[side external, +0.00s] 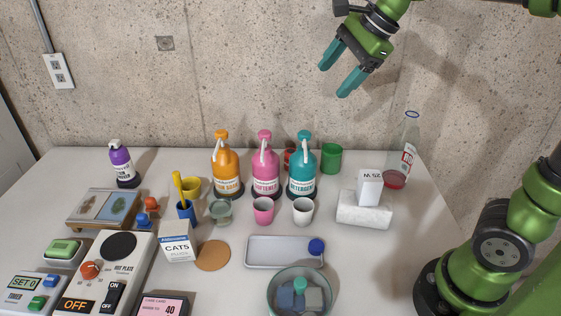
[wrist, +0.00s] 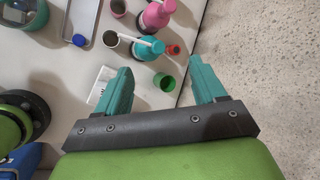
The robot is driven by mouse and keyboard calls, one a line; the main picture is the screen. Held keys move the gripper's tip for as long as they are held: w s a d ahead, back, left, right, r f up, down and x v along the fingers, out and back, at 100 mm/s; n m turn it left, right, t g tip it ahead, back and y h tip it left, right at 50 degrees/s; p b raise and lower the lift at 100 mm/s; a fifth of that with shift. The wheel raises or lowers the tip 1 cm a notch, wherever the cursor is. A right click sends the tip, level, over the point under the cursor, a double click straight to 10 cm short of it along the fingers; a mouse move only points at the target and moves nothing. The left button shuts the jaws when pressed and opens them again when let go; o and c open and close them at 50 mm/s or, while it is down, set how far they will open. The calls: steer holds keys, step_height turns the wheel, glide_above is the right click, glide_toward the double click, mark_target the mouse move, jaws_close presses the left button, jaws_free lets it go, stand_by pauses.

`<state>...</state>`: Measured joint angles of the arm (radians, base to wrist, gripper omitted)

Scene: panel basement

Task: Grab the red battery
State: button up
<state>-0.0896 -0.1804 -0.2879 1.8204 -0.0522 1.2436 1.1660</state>
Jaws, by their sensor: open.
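I cannot pick out a red battery for certain in either view. A small red item (side external: 289,158) shows partly behind the pink and teal bottles; it looks more like a cup, and it also shows in the wrist view (wrist: 173,49). A small orange-red rounded item (side external: 151,204) sits at the left by the yellow and blue cups, too small to identify. My gripper (side external: 333,82) is open and empty, high above the back right of the table. In the wrist view its two teal fingers (wrist: 160,68) are spread apart, with a green cup far below between them.
Orange (side external: 227,165), pink (side external: 265,172) and teal (side external: 302,172) pump bottles stand mid-table. A glass bottle (side external: 403,150) and a white box (side external: 369,187) on a white block (side external: 364,210) stand right. A grey tray (side external: 270,252), glass bowl (side external: 299,291) and hot plate (side external: 104,275) are in front.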

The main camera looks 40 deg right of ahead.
steer(key=w+d+f+m+g+h, duration=0.1)
steer(key=w+d+f+m, duration=0.15)
steer(key=w+m, duration=0.4)
steer(key=w+d+f+m+h, duration=0.1)
steer(key=w+d+m, duration=0.2)
steer(key=w+m, duration=0.3)
steer(key=m, duration=0.1)
glide_toward(288, 157)
steer(key=w+f, duration=0.1)
steer(key=w+d+f, duration=0.1)
steer(key=f, duration=0.1)
steer(key=w+f, duration=0.1)
steer(key=f, duration=0.1)
steer(key=shift+d+f, duration=0.25)
steer(key=shift+d, duration=0.05)
steer(key=shift+x, duration=3.05)
steer(key=shift+a, duration=0.1)
steer(key=shift+c, duration=0.2)
steer(key=c, duration=1.1)
